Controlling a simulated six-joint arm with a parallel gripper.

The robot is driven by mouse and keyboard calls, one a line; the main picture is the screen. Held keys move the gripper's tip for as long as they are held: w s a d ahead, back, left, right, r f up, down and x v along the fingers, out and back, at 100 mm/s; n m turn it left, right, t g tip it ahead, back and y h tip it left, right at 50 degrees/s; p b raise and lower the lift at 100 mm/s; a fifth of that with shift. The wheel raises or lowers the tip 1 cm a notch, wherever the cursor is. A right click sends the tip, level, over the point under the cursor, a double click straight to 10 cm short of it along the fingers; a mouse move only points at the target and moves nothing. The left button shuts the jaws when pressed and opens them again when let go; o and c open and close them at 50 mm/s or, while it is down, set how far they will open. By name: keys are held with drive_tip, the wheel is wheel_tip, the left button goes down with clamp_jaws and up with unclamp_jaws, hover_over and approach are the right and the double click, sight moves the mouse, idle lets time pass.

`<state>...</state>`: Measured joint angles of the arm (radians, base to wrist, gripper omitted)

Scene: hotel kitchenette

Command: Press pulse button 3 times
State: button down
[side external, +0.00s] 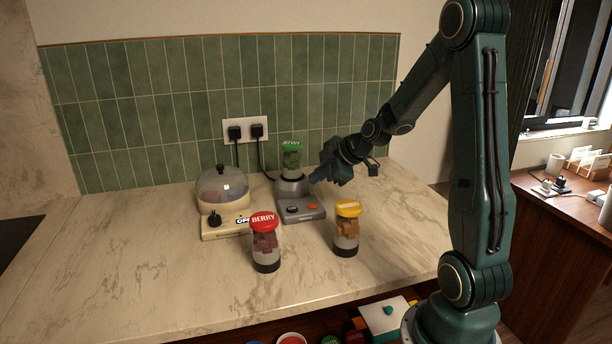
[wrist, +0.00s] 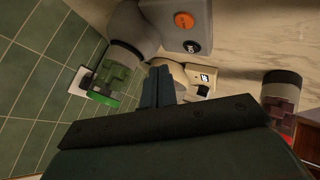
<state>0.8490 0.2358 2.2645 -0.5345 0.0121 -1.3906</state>
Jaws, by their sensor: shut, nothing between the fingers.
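The grey blender base (side external: 301,212) stands on the marble counter. An orange button (side external: 313,206) and a black knob (side external: 291,209) sit on its sloped front; both also show in the wrist view, the orange button (wrist: 184,20) and the black knob (wrist: 192,47). No pulse lettering is readable. A cup with a green lid (side external: 291,156) sits upright on the blender. My gripper (side external: 315,177) is shut and empty, just right of this cup and above the base, apart from the orange button. In the wrist view its closed fingers (wrist: 158,80) show beside the green-lidded cup (wrist: 118,75).
A cream cooker with a clear dome (side external: 222,188) stands left of the blender. A red-lidded BERRY cup (side external: 265,243) and a yellow-lidded cup (side external: 346,230) stand in front. Two black plugs (side external: 246,131) are in the tiled wall. The counter's front left is clear.

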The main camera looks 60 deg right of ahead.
sight(317, 206)
wheel_tip(317, 206, up, 4)
drive_tip(key=shift+f, duration=0.1)
drive_tip(key=shift+f, duration=0.1)
idle(0.5)
drive_tip(key=shift+f, duration=4.3)
drive_tip(key=shift+f, duration=0.8)
drive_tip(key=shift+r, duration=0.8)
drive_tip(key=shift+r, duration=2.5)
